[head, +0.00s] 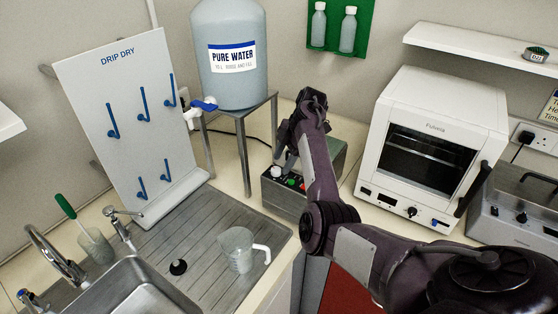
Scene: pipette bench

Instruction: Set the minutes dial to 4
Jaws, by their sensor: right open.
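A grey control box (285,198) stands on the counter below the water tank's stand. Its front edge carries a pale round knob (277,172), a green button (291,183) and a red button. I cannot read any markings, so I cannot tell whether this knob is the minutes dial or where it points. My right gripper (284,162) is open, pointing down just above the box near the pale knob; I cannot tell if it touches it. My right arm hides the box's right part. My left gripper is not in view.
A white oven (430,140) with a dark front knob (412,212) stands right of my arm. A grey water bath (520,215) is beyond it. The water tank (230,85) is behind left. A beaker (238,250) stands on the drainer (205,262) near the sink.

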